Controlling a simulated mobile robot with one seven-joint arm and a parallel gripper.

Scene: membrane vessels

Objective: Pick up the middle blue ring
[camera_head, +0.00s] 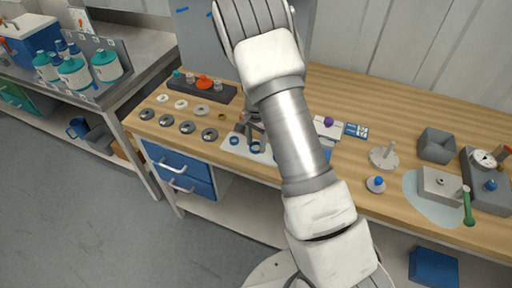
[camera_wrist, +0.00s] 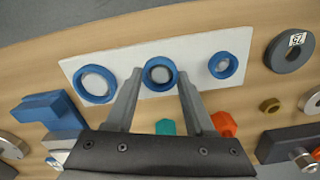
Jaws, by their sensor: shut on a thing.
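Three blue rings sit in a row along a white plate (camera_wrist: 196,62) in the wrist view. The middle blue ring (camera_wrist: 160,60) is between the tips of my gripper (camera_wrist: 160,75), which is shut on it. Whether this ring touches the plate or is just above it, I cannot tell. The left ring (camera_wrist: 78,84) and the right ring (camera_wrist: 211,65) stand apart from my fingers, one on each side. In the head view, my gripper (camera_head: 254,128) is low over the white plate (camera_head: 243,151), and my arm partly hides this area.
In the wrist view, a dark grey ring (camera_wrist: 275,53) lies right of the plate and a blue block (camera_wrist: 52,110) left of it. In the head view, several grey rings (camera_head: 186,127) lie left. A dark rack (camera_head: 222,95) stands behind.

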